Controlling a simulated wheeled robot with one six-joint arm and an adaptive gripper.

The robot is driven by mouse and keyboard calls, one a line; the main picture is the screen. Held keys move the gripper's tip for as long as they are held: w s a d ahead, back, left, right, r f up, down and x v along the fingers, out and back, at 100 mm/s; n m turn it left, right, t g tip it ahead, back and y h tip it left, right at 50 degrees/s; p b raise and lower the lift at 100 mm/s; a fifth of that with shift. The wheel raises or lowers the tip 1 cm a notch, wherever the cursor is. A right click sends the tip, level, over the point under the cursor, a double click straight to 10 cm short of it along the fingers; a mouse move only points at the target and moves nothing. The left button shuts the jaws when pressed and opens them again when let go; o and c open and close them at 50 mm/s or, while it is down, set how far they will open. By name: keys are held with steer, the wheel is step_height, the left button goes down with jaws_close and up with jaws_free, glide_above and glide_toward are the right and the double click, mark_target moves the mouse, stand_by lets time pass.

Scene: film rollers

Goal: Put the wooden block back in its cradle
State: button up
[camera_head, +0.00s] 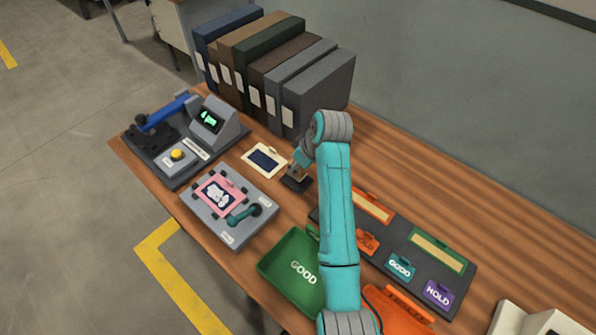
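My gripper (299,167) is at the end of my teal arm, pointing down near the table's middle, just right of a cream-framed card. A small tan-brown piece (298,174), which looks like the wooden block, shows at the fingertips. Right below it is a small dark base (296,184), which may be the cradle. The block appears in or just above this base; I cannot tell whether it is seated. The fingers are too small and partly hidden by my arm to tell whether they are shut on the block.
A cream-framed card (264,160) lies left of my gripper. A grey fixture (228,228) holds a pink-framed card. A device with a blue lever (166,113) stands at the far left. Binders (320,93) stand behind. A green GOOD tray (285,270) and a dark label rack (455,262) are in front.

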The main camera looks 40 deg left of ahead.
mark_target(297, 173)
steer(key=shift+f, duration=1.65)
steer(key=shift+f, duration=0.1)
steer(key=o, duration=1.1)
steer(key=v, duration=1.2)
steer(key=shift+s, duration=0.1)
